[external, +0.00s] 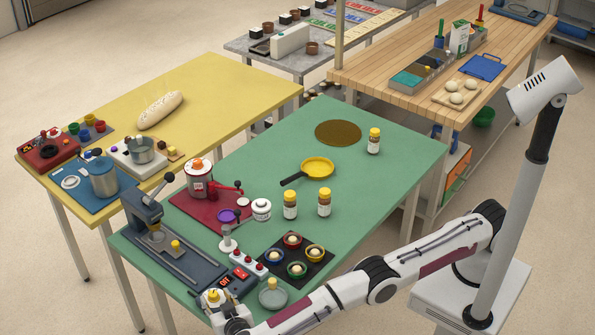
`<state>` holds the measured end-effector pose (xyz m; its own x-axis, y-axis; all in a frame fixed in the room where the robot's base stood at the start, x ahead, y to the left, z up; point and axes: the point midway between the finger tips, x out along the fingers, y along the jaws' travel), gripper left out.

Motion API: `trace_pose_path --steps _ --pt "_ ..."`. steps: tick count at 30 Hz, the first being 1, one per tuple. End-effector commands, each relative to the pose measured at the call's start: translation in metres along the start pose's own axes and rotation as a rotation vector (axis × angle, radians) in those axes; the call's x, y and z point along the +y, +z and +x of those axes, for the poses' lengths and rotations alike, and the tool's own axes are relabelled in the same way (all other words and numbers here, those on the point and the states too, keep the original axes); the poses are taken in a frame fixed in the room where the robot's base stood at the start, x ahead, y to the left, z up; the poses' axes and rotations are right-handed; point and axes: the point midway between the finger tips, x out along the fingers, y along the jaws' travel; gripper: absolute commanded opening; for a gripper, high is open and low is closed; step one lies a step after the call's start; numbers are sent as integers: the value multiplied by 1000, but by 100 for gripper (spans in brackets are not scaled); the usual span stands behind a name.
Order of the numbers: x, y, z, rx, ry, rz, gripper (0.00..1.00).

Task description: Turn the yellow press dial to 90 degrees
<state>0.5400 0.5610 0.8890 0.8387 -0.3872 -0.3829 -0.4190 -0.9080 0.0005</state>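A dark lever press (143,213) stands at the near left of the green table, on a long dark base. A small yellow knob (175,246) stands on that base, right of the press column; it looks like the press dial. Its angle is too small to read. My arm reaches in from the right along the table's near edge. Its wrist (236,325) is at the bottom of the external view, below and right of the press and apart from the knob.
A dark tray (318,272) of coloured bowls is to the right. The green table's far right is mostly clear.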

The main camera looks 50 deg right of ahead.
Motion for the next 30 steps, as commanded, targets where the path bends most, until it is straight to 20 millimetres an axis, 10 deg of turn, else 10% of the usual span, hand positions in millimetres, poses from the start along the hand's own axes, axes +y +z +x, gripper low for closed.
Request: trace_pose_path --steps 13,30 --pt "0 0 -68 0 -2 0 39" --pt "1 0 -96 0 0 0 39"
